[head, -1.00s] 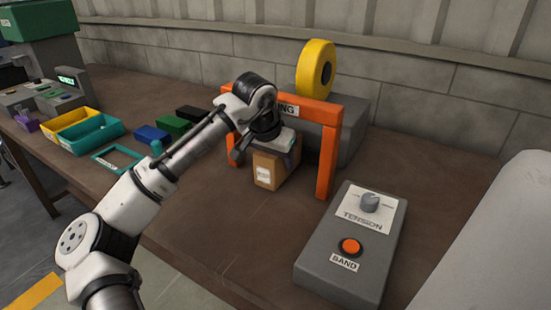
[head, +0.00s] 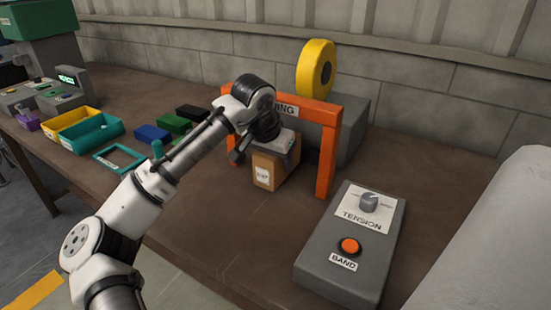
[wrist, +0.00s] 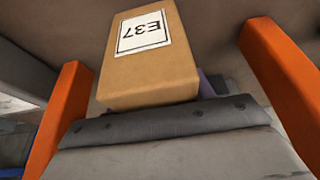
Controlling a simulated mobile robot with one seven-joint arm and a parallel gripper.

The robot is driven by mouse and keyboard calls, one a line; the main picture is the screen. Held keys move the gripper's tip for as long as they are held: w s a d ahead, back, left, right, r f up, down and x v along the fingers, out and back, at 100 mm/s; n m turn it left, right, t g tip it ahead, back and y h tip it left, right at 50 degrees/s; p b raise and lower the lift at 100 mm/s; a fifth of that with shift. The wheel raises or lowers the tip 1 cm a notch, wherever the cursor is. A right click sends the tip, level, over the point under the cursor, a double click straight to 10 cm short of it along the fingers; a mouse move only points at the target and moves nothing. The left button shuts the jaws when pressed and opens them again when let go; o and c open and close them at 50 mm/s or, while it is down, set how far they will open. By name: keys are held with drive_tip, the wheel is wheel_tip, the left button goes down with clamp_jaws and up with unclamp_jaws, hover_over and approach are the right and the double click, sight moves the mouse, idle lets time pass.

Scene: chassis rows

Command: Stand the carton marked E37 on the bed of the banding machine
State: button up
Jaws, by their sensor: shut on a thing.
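The brown carton (head: 264,180) hangs upright below my gripper (head: 281,150), in front of the banding machine's orange arch (head: 328,150). In the wrist view the carton (wrist: 150,80) shows a white label reading E37, upside down in that picture. My gripper is shut on the carton; a purple piece shows beside the carton's upper part. The fingertips are mostly hidden. Orange posts stand on both sides in the wrist view. The bed is hidden behind the carton and arm, and I cannot tell whether the carton's base touches it.
A grey control box (head: 350,250) with a TENSION knob and an orange BAND button stands at right front. A yellow reel (head: 316,68) sits atop the machine. Yellow and teal trays (head: 96,134) and several coloured blocks lie left.

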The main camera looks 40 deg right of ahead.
drive_tip(key=shift+f, duration=0.3)
idle(0.6)
drive_tip(key=shift+f, duration=0.15)
drive_tip(key=o, duration=1.4)
drive_tip(key=shift+c, duration=0.2)
drive_tip(key=shift+a+r, duration=0.1)
drive_tip(key=shift+r, duration=0.2)
drive_tip(key=v, duration=0.2)
drive_tip(key=shift+s+a+r, duration=0.2)
drive_tip(key=shift+a+r, duration=0.05)
drive_tip(key=s+a, duration=0.1)
drive_tip(key=a, duration=0.2)
drive_tip(key=s+a+b, duration=0.1)
drive_tip(key=a, duration=0.3)
drive_tip(key=s+a, duration=0.1)
drive_tip(key=a, duration=0.3)
drive_tip(key=shift+s, duration=0.4)
